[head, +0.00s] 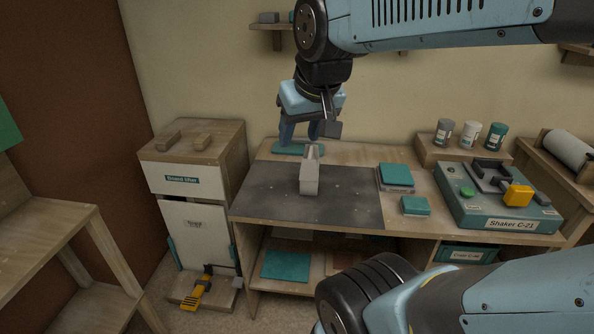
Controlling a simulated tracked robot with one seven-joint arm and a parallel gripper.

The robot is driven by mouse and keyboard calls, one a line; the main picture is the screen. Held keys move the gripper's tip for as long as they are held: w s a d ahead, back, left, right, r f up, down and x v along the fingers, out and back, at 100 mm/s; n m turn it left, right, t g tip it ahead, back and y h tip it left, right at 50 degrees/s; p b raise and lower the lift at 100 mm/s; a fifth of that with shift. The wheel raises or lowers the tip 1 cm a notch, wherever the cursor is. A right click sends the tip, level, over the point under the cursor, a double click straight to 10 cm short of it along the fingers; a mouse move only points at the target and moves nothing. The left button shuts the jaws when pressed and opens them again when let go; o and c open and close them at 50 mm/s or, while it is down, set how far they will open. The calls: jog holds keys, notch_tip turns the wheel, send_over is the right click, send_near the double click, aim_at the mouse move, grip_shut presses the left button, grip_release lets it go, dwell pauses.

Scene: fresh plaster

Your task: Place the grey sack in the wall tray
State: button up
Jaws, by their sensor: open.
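A small light-grey sack-like block with a narrow, pinched top (309,181) stands upright on the dark mat (270,191) of the workbench; I take it for the grey sack. My gripper (300,133) points down, open and empty, above and slightly left of it in the picture. The two are apart. A flat teal piece (291,150) lies at the bench's back edge below my fingers. I cannot tell whether it is the wall tray. A wall shelf (268,27) with small blocks at the top is partly hidden by my arm.
Teal-topped stacks (397,175) and a small teal box (415,206) sit right of the mat. Further right are a shaker (505,212) with a yellow part and a riser with several small jars (469,135). The mat is otherwise mostly clear.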

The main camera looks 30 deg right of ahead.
jog(key=w+d+f+m+g+h, duration=0.1)
jog(key=w+d+f+m, duration=0.15)
jog(key=w, duration=0.45)
jog(key=w+d+f+m, duration=0.1)
jog(key=w+d, duration=0.3)
jog(key=w, duration=0.4)
jog(key=m+g+h, duration=0.1)
jog(key=m, duration=0.2)
send_near(310, 152)
jog(key=x, duration=0.5)
jog(key=shift+w+a+f, duration=0.15)
jog(key=shift+a+f, duration=0.05)
jog(key=shift+f, duration=0.05)
jog(key=shift+d+x, duration=0.15)
jog(key=shift+x, duration=1.15)
jog(key=shift+d+x, duration=0.15)
jog(key=shift+x, duration=1.1)
jog(key=shift+f, duration=0.2)
jog(key=shift+c, duration=0.5)
grip_shut()
